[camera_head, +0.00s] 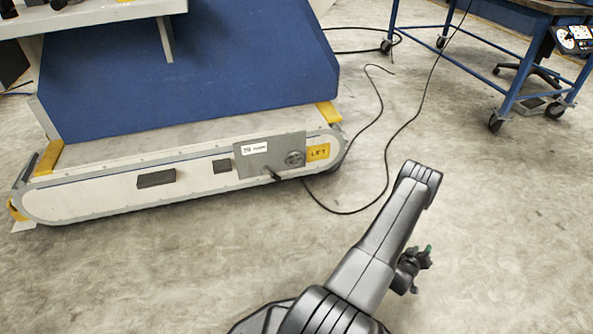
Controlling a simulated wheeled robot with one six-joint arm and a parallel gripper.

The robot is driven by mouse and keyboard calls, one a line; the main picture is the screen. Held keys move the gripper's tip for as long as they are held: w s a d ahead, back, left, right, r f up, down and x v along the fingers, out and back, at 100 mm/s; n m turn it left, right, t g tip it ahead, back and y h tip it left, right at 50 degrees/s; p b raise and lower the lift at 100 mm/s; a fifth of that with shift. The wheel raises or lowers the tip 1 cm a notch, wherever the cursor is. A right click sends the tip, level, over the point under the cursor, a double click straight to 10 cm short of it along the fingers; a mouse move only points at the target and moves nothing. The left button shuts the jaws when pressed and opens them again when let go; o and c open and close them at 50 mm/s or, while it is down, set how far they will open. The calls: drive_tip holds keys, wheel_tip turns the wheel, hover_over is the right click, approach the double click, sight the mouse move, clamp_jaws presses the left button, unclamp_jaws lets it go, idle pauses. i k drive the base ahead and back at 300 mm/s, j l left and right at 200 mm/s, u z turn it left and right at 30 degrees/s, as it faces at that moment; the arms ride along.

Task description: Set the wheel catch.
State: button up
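A long, low base with a pale side (90,198) carries a blue cabinet (190,70). On the base's side is a grey plate (262,168) with a white label, a round dark fitting (295,158) and a short dark lever (274,175) sticking out at its lower edge. This may be the wheel catch; its setting cannot be told. A small yellow label (318,152) sits to its right. My gripper (428,256) is right of and nearer than the plate, well apart from it, beside my dark arm. It shows small with green at a tip; its opening is unclear.
Black cables (388,150) lie on the floor right of the base. A blue wheeled table (500,60) stands at the back right. Two dark blocks (156,178) stick out of the base's side. The floor in front of the base is clear.

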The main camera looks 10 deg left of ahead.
sight(266, 169)
drive_tip(key=i+l+u, duration=0.25)
drive_tip(key=u, duration=0.2)
drive_tip(key=i+l+u, duration=0.25)
drive_tip(key=u, duration=0.2)
